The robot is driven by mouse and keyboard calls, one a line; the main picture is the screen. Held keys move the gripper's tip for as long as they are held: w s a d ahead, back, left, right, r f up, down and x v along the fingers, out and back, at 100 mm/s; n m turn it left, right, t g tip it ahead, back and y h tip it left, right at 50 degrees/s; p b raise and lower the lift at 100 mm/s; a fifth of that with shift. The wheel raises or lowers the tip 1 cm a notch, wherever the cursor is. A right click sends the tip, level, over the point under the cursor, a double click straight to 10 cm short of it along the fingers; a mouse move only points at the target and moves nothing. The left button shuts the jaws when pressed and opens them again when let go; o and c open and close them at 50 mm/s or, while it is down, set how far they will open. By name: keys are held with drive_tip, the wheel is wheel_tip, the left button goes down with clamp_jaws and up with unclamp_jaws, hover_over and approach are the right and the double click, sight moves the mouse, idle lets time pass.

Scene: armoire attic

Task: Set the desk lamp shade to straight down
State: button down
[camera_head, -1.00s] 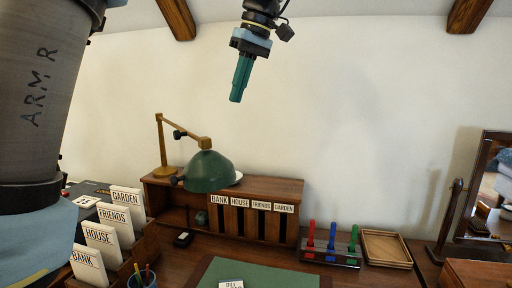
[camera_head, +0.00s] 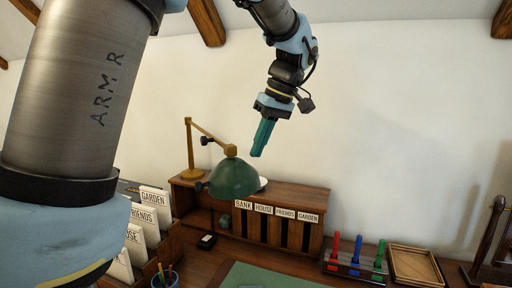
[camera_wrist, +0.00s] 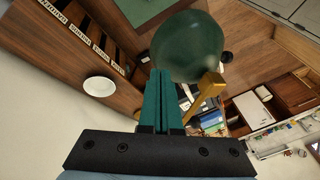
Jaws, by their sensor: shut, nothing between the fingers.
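The desk lamp has a green dome shade (camera_head: 233,178) on a brass-coloured jointed arm (camera_head: 211,137), with its post and base (camera_head: 191,168) on top of the wooden letter rack. The shade's opening faces mostly downward, with a slight tilt; its inside is hidden. My gripper (camera_head: 259,152) has green fingers, shut and empty, above and to the right of the shade. In the wrist view the shade (camera_wrist: 187,47) lies just beyond my fingertips (camera_wrist: 161,73), with the brass arm (camera_wrist: 207,90) beside it. They look apart in the head view.
The letter rack (camera_head: 287,231) has labelled slots. A white round object (camera_head: 263,183) is on its top behind the shade. Card holders (camera_head: 150,212) stand at left. Red, blue and green holders (camera_head: 357,256) and a wooden tray (camera_head: 414,264) are at right. The wall behind is bare.

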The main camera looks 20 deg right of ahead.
drive_tip(key=shift+s+a+f, duration=0.1)
drive_tip(key=shift+a+f, duration=0.3)
drive_tip(key=shift+f, duration=0.1)
drive_tip(key=shift+a+f+y+p, duration=0.2)
drive_tip(key=shift+f+y+p, duration=0.3)
drive_tip(key=shift+f, duration=0.1)
drive_tip(key=shift+s, duration=0.1)
drive_tip(key=shift+r, duration=0.1)
